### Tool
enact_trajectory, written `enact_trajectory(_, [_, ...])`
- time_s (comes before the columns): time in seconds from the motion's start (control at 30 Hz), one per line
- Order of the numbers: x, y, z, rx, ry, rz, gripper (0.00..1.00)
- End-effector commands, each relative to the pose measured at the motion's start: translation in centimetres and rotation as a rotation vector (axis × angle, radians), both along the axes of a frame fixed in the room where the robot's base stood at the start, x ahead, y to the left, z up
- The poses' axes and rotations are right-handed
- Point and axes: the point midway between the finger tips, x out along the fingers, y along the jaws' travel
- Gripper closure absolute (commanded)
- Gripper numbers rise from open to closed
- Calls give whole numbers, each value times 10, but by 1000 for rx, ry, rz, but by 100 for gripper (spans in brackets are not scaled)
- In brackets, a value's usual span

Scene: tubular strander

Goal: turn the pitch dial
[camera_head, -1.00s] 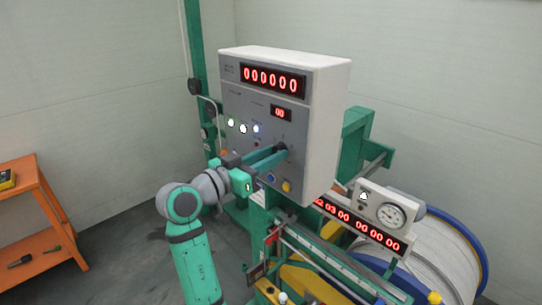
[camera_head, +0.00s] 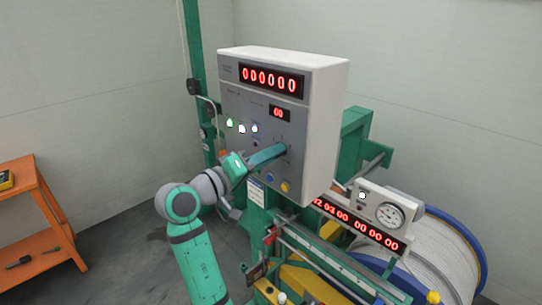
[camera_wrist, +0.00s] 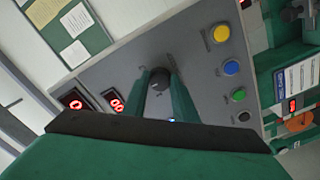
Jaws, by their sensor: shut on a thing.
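The pitch dial is a dark round knob (camera_wrist: 157,82) on the grey front panel of the control box (camera_head: 232,103). My gripper (camera_wrist: 160,80) has its two green fingers on either side of the dial and is shut on it. In the head view my gripper (camera_head: 282,150) reaches the panel below the small red display (camera_head: 280,114), and its fingers hide most of the dial. In the wrist view the panel looks strongly tilted.
Yellow (camera_wrist: 221,33), blue (camera_wrist: 231,67) and green (camera_wrist: 238,94) buttons sit near the dial. Lit indicators (camera_head: 242,127) are to its left. A dial gauge (camera_head: 389,214) and a large cable reel (camera_head: 452,245) stand at right. An orange shelf (camera_head: 45,215) is at left.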

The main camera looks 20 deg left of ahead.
Motion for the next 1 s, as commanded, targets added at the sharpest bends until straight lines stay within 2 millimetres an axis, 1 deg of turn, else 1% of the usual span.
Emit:
enact_trajectory(0.3, [0,2,2,-91,48,5,97])
enact_trajectory(0.8, [0,2,2,-105,55,7,97])
enact_trajectory(0.83, [0,2,2,-105,55,7,70])
enact_trajectory(0.87, [0,2,2,-105,55,7,63])
enact_trajectory(0.9, [0,2,2,-106,55,5,56])
enact_trajectory(1.0, [0,1,1,-105,57,4,56])
